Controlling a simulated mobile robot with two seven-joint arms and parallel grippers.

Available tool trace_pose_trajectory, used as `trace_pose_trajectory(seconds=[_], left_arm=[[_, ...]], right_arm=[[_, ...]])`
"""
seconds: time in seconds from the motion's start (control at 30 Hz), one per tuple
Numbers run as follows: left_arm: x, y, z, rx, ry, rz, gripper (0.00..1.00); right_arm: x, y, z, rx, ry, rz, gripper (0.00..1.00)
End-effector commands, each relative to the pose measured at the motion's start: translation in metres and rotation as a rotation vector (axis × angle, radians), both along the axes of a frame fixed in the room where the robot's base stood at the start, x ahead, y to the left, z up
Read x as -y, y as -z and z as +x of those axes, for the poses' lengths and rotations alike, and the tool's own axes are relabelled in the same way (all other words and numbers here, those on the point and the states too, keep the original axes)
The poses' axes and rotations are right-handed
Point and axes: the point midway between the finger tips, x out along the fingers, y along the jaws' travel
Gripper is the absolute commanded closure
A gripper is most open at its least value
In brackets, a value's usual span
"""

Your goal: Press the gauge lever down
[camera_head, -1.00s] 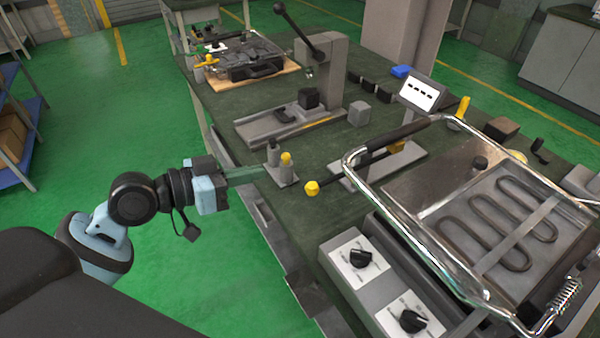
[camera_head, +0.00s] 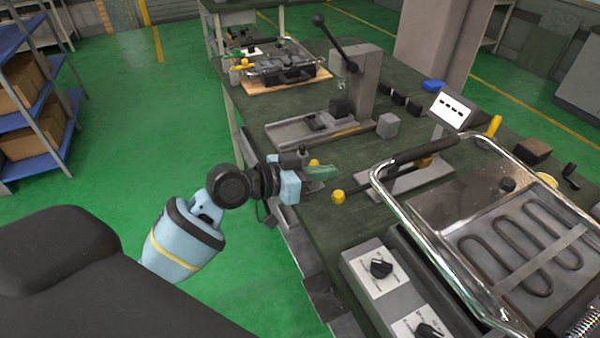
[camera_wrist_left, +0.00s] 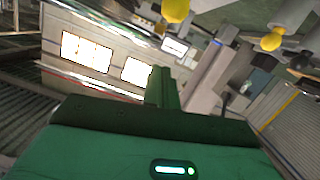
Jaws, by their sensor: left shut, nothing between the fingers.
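A lever with a yellow ball knob (camera_head: 337,197) and a dark rod (camera_head: 356,187) reaches out from a low grey base (camera_head: 410,180) on the green bench. I cannot tell for certain that it is the gauge lever; a black ball-ended lever (camera_head: 334,42) also stands tilted on the upright grey stand farther back. My left gripper (camera_head: 332,172) is shut and empty, just above and behind the yellow knob in the head view; contact cannot be judged. Its fingers (camera_wrist_left: 163,88) point forward in the wrist view, where two yellow knobs show above. My right gripper is out of view.
A small post with a yellow top (camera_head: 314,163) is partly hidden behind my left gripper. A chrome-framed heating element fixture (camera_head: 470,210) and a dial box (camera_head: 380,268) stand at the right.

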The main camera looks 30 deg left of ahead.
Motion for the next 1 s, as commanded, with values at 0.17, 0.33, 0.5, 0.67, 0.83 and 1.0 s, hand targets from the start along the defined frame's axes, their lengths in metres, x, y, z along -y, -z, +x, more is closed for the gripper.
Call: trace_pose_trajectory(seconds=[0.17, 0.33, 0.5, 0.67, 0.83, 1.0], left_arm=[[0.009, 0.024, 0.003, -0.005, 0.001, -0.001, 1.00], [0.011, 0.037, 0.001, -0.003, 0.001, -0.002, 1.00], [0.012, 0.041, 0.001, -0.001, 0.001, -0.001, 1.00], [0.012, 0.041, 0.001, -0.001, 0.001, -0.001, 1.00], [0.012, 0.042, 0.001, -0.001, 0.001, -0.001, 1.00], [0.011, 0.047, 0.000, 0.006, 0.001, -0.007, 1.00]], right_arm=[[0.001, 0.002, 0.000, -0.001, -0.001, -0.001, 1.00], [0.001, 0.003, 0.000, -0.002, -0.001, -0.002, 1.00], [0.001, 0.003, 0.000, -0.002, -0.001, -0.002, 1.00], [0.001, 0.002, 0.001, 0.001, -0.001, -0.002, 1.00], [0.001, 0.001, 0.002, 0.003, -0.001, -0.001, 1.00], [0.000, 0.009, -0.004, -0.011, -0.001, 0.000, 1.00]])
